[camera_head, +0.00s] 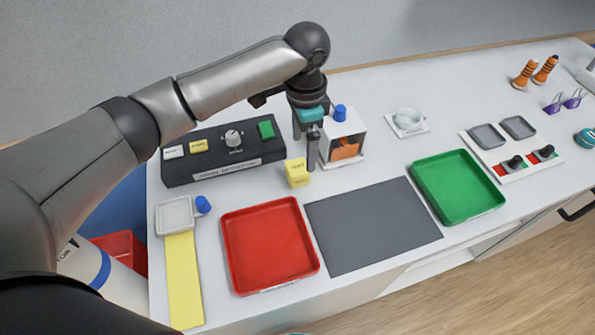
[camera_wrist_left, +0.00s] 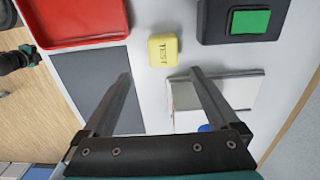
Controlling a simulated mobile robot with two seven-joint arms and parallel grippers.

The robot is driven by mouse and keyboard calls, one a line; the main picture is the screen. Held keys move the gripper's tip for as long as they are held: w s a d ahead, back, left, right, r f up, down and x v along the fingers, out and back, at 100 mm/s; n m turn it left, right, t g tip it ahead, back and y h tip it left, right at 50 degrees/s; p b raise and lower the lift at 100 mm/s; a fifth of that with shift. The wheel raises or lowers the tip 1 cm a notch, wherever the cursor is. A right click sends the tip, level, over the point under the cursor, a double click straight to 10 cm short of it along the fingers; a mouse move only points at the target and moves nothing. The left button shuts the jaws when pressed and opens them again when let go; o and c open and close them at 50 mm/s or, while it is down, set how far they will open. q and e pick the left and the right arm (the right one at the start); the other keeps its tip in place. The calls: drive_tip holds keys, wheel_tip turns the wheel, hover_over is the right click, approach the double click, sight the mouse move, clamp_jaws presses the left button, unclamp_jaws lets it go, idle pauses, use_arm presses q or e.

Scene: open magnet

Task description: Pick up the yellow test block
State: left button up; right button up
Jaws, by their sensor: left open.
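The yellow test block (camera_head: 297,172) sits on the white table, in front of the black control panel and just left of my left gripper (camera_head: 313,164). In the left wrist view the block (camera_wrist_left: 163,50) shows its "TEST" lettering and lies beyond the fingertips, roughly between their lines. My left gripper (camera_wrist_left: 160,73) is open and empty, pointing down, with its fingers apart from the block. A dark and teal part at the left edge of the left wrist view looks like my right gripper (camera_wrist_left: 20,58); its fingers are not clear.
A black panel (camera_head: 224,168) with a green button (camera_head: 266,129) stands behind the block. A white box (camera_head: 343,133) with an orange item stands close right of the gripper. A red tray (camera_head: 229,248), grey mat (camera_head: 372,226) and green tray (camera_head: 457,187) lie in front.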

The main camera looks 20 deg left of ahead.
sight(297, 166)
use_arm(q)
wheel_tip(297, 166, down, 3)
drive_tip(key=shift+r, duration=0.15)
drive_tip(key=f, duration=0.2)
drive_tip(key=a+f, duration=0.1)
drive_tip(key=f, duration=0.1)
drive_tip(key=shift+s+a+f+b, duration=0.1)
drive_tip(key=shift+a+b, duration=0.05)
drive_tip(key=shift+b, duration=0.25)
drive_tip(key=shift+f, duration=0.5)
clamp_jaws()
drive_tip(key=shift+r, duration=0.15)
